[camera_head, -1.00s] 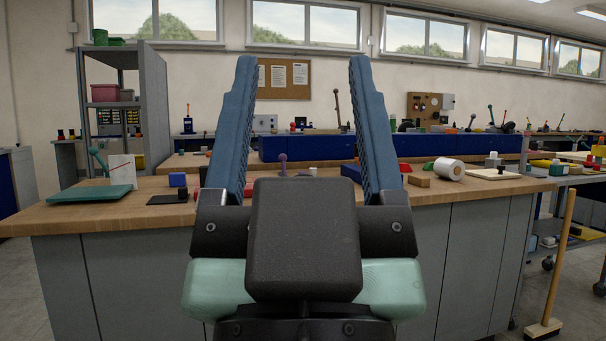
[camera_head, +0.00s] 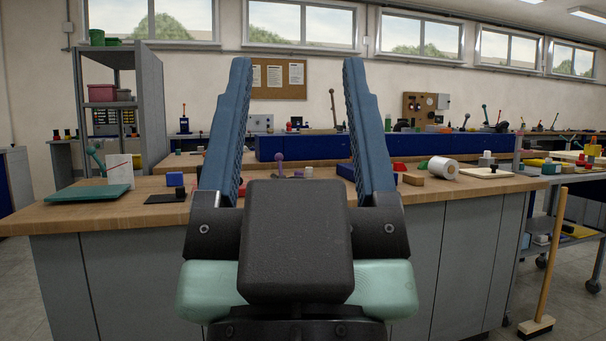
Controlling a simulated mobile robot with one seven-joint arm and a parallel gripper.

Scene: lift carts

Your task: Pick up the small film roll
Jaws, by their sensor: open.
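A small white roll (camera_head: 444,167) with a dark core lies on its side on the wooden workbench, right of my gripper; it looks like the film roll. My gripper (camera_head: 298,72) is in the middle of the view, with two long blue fingers pointing up and spread wide apart. It is open, with nothing between its fingers. The gripper is nearer to the camera than the bench and apart from the roll.
The workbench (camera_head: 150,212) spans the view. A green flat case (camera_head: 89,193) lies at left. A broom (camera_head: 547,262) stands at right beside a cart (camera_head: 574,188).

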